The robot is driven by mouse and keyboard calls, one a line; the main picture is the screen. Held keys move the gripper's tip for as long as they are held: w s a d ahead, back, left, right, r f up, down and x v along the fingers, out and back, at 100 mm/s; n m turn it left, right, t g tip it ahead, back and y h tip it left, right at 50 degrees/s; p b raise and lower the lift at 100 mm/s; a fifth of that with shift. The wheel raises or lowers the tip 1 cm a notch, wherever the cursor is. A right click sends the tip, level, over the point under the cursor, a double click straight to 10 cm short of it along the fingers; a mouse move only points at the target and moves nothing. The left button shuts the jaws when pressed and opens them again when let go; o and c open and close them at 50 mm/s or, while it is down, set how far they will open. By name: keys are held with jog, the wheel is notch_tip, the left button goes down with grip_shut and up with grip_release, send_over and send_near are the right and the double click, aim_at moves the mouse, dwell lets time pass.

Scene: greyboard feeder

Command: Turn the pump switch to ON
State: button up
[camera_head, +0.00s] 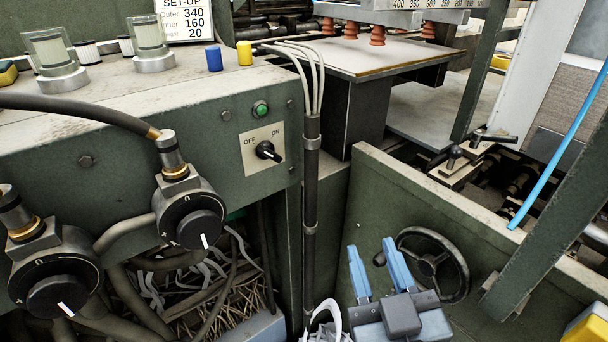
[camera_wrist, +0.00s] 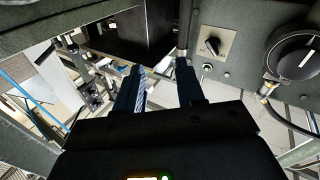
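The pump switch (camera_head: 267,151) is a black rotary knob on a pale plate (camera_head: 249,160), on the front of the green machine panel. OFF is printed at the plate's upper left and ON at its upper right. The knob's grip slants from upper left, on the OFF side, to lower right. The knob also shows in the wrist view (camera_wrist: 212,46), right of the fingers. My gripper (camera_head: 371,246) has blue fingers spread apart with nothing between them. It is below and right of the switch, apart from it. The fingers also show in the wrist view (camera_wrist: 158,68).
A green button (camera_head: 260,109) sits above the switch plate. A dark vertical conduit (camera_head: 311,190) with pale cables runs just right of the switch. Two round black dials (camera_head: 190,222) (camera_head: 55,285) are at left. A handwheel (camera_head: 432,264) is behind my gripper, on a green wall.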

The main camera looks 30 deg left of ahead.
aim_at(274, 157)
jog(key=w+a+r+n+g+y, duration=0.1)
jog(key=w+a+n+g, duration=0.1)
jog(key=a+n, duration=0.2)
jog(key=w+a+r+n+g+y+p, duration=0.1)
jog(key=w+a+r+n+g+y, duration=0.1)
jog(key=a, duration=0.6)
jog(key=w+a+r+n+g+y, duration=0.2)
jog(key=a+n+g, duration=0.2)
jog(key=a+n, duration=0.3)
jog(key=shift+w+r, duration=0.15)
grip_shut()
